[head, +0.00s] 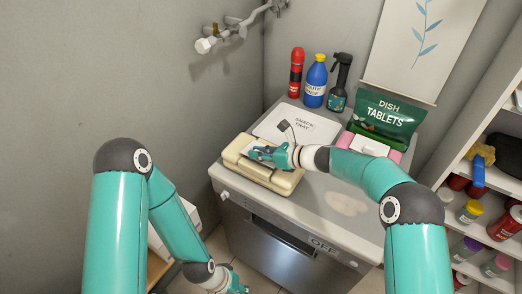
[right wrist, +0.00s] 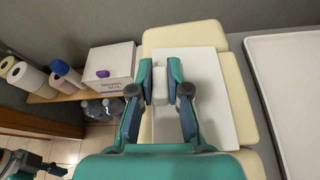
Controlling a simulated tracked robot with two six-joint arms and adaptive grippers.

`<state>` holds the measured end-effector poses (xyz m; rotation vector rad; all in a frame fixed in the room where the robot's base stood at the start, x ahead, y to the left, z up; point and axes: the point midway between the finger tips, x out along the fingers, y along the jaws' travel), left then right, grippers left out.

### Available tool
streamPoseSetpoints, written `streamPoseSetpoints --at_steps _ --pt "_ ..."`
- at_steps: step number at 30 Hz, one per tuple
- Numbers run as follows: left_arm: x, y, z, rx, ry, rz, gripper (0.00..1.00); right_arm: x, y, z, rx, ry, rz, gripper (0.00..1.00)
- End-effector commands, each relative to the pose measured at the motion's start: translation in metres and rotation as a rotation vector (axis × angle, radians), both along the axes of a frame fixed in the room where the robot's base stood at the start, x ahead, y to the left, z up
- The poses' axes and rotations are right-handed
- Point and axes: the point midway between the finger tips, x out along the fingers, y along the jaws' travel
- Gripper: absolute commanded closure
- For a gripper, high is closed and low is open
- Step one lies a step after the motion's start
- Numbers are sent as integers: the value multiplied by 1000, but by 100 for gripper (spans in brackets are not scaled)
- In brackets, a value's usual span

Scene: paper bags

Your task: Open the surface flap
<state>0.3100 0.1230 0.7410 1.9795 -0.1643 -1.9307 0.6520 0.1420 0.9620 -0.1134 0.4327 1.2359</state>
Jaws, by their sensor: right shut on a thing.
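A cream box (head: 284,187) lies on the grey counter (head: 330,205) in the head view. In the right wrist view the same cream box (right wrist: 245,108) carries a flat white flap (right wrist: 208,70), which looks closed and level. My right gripper (head: 256,153) is over the box. In the right wrist view my right gripper (right wrist: 160,78) has its fingers on both sides of a small white block (right wrist: 160,90) on the flap, and is shut on it. My left gripper (head: 240,288) hangs low at the bottom edge, away from the box; its fingers are too small to read.
Bottles (head: 315,85) and a green dish tablets bag (head: 385,115) stand at the back. A pink container (head: 352,142) is near my right arm. A wall pipe (head: 235,30) is above; shelves (head: 475,200) stand right.

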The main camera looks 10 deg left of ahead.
Motion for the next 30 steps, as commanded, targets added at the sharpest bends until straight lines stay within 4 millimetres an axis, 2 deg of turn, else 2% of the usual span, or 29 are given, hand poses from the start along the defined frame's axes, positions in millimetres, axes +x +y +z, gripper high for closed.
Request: streamPoseSetpoints --at_steps 1,7,18,30 --pt "0 0 14 0 0 0 60 2 -1 8 10 32 -2 100" --pt "0 0 30 0 0 0 60 8 -4 15 63 172 -2 100" --pt "0 0 26 0 0 0 60 20 -9 23 140 384 -3 100" --pt "0 0 24 0 0 0 60 23 -11 27 161 447 -4 100"
